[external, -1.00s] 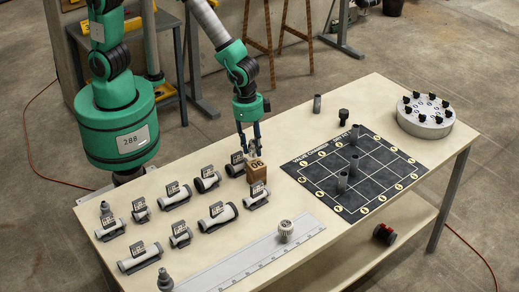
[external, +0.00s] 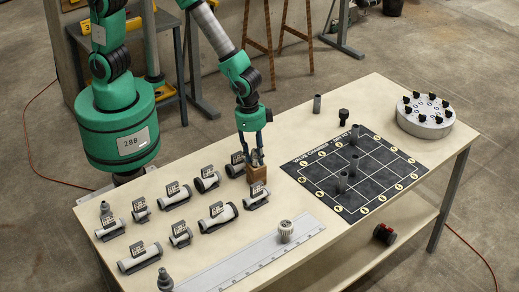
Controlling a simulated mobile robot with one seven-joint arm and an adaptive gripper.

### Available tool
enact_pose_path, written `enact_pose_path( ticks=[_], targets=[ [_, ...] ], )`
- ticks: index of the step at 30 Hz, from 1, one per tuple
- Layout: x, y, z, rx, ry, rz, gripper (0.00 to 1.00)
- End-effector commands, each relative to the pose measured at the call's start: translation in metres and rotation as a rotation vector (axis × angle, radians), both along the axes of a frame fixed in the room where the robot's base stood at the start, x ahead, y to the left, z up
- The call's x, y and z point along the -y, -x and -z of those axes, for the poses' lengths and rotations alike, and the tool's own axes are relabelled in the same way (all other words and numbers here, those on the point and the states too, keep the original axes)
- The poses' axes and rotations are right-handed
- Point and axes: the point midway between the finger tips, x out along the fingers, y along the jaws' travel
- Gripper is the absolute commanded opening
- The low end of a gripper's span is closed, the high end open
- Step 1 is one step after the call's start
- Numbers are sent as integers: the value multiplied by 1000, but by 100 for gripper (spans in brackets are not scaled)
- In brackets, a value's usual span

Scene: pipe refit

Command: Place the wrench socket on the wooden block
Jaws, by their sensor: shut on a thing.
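The wooden block (external: 257,174) stands on the table near its middle, behind the long metal ruler. My gripper (external: 256,158) is pointed down directly over the block, with its fingertips at the block's top. It is shut on a small grey piece, which I take to be the wrench socket; the fingers hide most of it. I cannot tell whether the socket touches the block's top. The number on top of the block is covered now.
Several grey pipe pieces with tags (external: 218,217) lie left of the block. A knurled cap (external: 286,231) stands on the ruler (external: 240,262). A black gridded mat (external: 375,190) with upright dark cylinders lies to the right, and a round grey flange (external: 425,115) beyond it.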

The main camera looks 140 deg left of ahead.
Motion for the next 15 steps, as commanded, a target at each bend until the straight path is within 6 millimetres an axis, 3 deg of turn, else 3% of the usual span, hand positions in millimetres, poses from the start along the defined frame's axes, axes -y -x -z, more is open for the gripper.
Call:
enact_pose_path(
  ticks=[5,6,8,15],
  targets=[
    [0,0,3,0,0,0,0],
    [0,0,3,0,0,0,36],
    [0,0,3,0,0,0,48],
    [0,0,3,0,0,0,51]
  ],
)
